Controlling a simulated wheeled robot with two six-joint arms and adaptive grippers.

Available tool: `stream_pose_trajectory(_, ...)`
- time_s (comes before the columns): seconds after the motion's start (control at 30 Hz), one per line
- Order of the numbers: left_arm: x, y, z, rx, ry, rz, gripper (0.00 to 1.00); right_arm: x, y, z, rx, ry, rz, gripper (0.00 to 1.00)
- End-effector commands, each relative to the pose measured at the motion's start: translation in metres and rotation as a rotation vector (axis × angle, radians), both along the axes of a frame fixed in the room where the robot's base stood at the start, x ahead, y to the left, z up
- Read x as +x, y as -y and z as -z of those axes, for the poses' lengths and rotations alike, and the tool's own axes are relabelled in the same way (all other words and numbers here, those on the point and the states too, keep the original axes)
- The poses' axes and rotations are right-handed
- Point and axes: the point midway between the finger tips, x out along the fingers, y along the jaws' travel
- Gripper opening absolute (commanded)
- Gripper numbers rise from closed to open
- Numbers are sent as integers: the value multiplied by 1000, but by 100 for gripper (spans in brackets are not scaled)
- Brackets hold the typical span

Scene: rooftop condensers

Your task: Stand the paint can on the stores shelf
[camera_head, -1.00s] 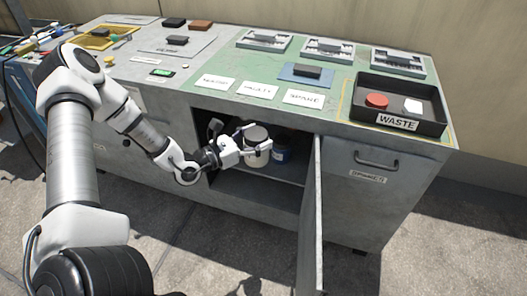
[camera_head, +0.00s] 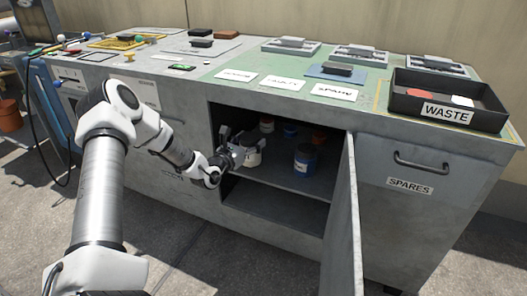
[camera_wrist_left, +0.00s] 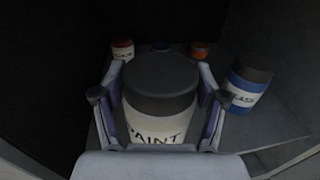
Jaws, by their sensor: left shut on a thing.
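The paint can (camera_head: 254,153) is pale with a dark lid, and its PAINT label shows in the left wrist view (camera_wrist_left: 158,128). My left gripper (camera_head: 243,151) is shut on it, one finger on each side in the wrist view (camera_wrist_left: 160,105). The can is upright inside the open cabinet, over the left part of the stores shelf (camera_head: 285,180). I cannot tell whether its base touches the shelf, because the gripper hides part of it. My right gripper is not in view.
A blue can (camera_head: 305,160) stands on the shelf to the right. Behind are a red-topped can (camera_head: 267,125), a small blue one (camera_head: 290,130) and an orange one (camera_head: 319,136). The open door (camera_head: 342,220) bounds the right side. The shelf's front middle is clear.

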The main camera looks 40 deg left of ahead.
Motion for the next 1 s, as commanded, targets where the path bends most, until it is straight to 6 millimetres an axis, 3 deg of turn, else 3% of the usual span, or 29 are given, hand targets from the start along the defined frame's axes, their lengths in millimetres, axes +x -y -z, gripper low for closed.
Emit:
stream_pose_trajectory(0.03, 14, -1, 6, 8, 3, 3, 20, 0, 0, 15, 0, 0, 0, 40)
stream_pose_trajectory(0.1, 32, -3, 6, 8, 2, 3, 20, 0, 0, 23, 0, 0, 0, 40)
stream_pose_trajectory(0.3, 63, -8, 2, 2, 2, 0, 20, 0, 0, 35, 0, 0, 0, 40)
stream_pose_trajectory(0.53, 65, -9, 36, 0, 1, 0, 20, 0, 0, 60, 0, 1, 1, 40)
stream_pose_trajectory(0.9, 65, -9, 39, 0, 1, 0, 20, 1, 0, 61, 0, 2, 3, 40)
stream_pose_trajectory(0.93, 65, -9, 38, -1, 0, 0, 82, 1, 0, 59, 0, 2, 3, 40)
stream_pose_trajectory(0.97, 65, -9, 38, -1, 0, 0, 93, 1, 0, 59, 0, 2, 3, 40)
stream_pose_trajectory(1.0, 65, -9, 38, -1, 0, 0, 97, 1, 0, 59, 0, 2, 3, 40)
